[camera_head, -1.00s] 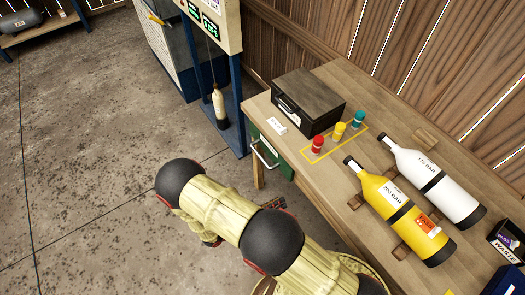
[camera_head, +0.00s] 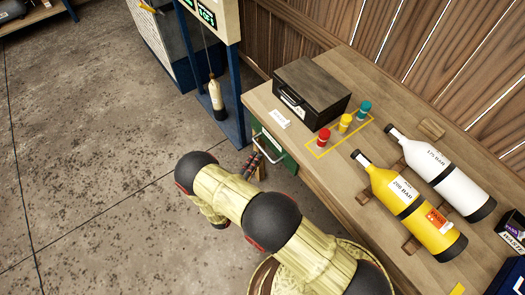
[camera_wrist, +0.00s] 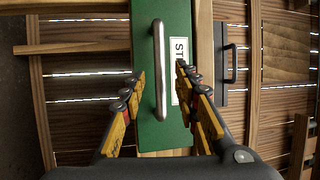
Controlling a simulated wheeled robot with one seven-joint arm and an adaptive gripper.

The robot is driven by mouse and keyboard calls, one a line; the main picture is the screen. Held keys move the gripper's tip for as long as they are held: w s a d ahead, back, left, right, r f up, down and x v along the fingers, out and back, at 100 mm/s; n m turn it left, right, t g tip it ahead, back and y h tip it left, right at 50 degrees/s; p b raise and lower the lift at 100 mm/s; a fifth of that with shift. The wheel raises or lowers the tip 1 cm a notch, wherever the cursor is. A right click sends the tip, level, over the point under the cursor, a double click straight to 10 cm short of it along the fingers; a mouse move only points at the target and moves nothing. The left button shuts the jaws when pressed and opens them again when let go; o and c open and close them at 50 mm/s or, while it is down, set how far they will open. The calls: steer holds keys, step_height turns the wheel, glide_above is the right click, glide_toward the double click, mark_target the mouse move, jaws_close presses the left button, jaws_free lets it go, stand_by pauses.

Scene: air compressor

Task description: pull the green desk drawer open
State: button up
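The green drawer (camera_head: 272,148) is under the left end of the wooden desk, and its front looks shut. In the wrist view the green drawer front (camera_wrist: 178,38) fills the middle, with a silver bar handle (camera_wrist: 160,72) and a white label (camera_wrist: 181,82). The handle (camera_head: 262,150) also shows in the head view. My gripper (camera_wrist: 160,78) is open, its two yellow and black fingers on either side of the handle. I cannot tell whether they touch it. In the head view my gripper (camera_head: 250,166) is just in front of the drawer, partly hidden by my arm.
On the desk (camera_head: 345,190) are a dark case (camera_head: 312,92), red, yellow and teal valves (camera_head: 345,122), a yellow bottle (camera_head: 410,212) and a white bottle (camera_head: 440,178). A blue-framed stand (camera_head: 230,100) is left of the desk. Open floor (camera_head: 90,170) lies to the left.

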mark_target(262, 150)
steer(key=shift+b+x, duration=0.45)
steer(key=shift+x, duration=2.2)
steer(key=c, duration=0.3)
jaws_close()
